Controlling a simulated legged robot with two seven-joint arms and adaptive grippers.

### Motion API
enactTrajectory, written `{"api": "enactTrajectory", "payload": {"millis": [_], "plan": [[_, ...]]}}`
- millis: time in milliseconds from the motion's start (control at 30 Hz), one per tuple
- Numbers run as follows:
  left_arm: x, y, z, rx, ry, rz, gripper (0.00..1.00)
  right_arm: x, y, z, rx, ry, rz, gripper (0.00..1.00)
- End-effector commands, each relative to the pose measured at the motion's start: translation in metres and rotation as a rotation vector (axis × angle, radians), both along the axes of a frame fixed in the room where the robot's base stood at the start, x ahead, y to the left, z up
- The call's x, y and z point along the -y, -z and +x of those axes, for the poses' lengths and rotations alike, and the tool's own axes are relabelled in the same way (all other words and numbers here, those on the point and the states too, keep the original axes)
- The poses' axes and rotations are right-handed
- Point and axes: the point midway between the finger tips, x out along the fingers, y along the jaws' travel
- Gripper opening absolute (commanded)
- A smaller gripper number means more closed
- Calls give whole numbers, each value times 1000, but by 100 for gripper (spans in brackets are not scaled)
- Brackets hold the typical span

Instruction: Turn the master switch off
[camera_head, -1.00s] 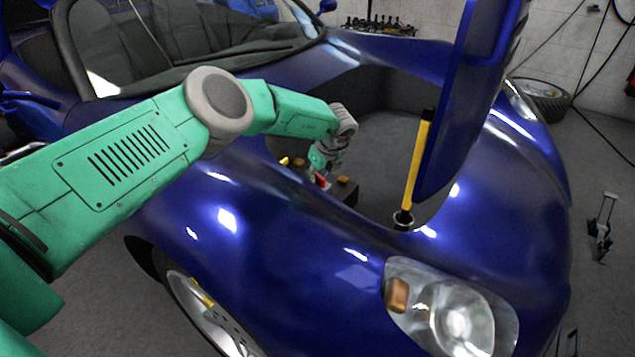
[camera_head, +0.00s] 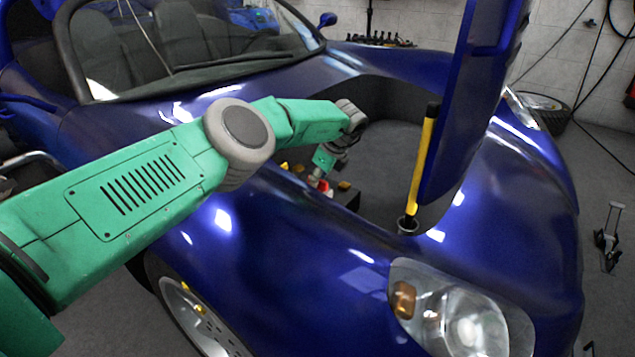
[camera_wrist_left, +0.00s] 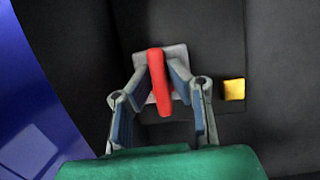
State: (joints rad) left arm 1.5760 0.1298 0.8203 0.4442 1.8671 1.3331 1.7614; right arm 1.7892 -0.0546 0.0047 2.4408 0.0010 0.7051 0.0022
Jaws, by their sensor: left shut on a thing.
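The master switch has a red handle (camera_wrist_left: 159,82) on a grey square base (camera_wrist_left: 172,55), seen in the left wrist view inside the car's dark front bay. In the head view the red handle (camera_head: 325,187) shows small, just under my left gripper (camera_head: 318,178). In the left wrist view my left gripper (camera_wrist_left: 160,85) has its two fingers on either side of the red handle and is shut on it. The handle stands slightly tilted in that view. My right gripper is in neither view.
The blue car's fender (camera_head: 270,235) borders the bay. A yellow strut (camera_head: 421,165) and the raised blue hood panel (camera_head: 470,100) stand right of my arm. A yellow block (camera_wrist_left: 234,89) sits right of the switch. A black battery-like box (camera_head: 347,199) lies close by.

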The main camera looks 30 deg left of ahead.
Motion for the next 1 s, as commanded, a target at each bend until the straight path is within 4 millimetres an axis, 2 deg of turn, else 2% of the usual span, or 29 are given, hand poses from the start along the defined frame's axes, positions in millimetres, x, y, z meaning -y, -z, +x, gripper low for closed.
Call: {"api": "enactTrajectory", "payload": {"millis": [133,200,233,667,767,1000], "plan": [[4,2,1,4,4,-8,0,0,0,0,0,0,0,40],[4,2,1,5,5,-8,31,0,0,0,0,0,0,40],[4,2,1,5,5,-7,33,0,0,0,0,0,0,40],[3,-4,0,3,2,-2,33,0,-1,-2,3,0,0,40],[7,-15,1,4,4,-3,33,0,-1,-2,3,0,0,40],[27,-61,-1,5,5,-4,33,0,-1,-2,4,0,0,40]]}}
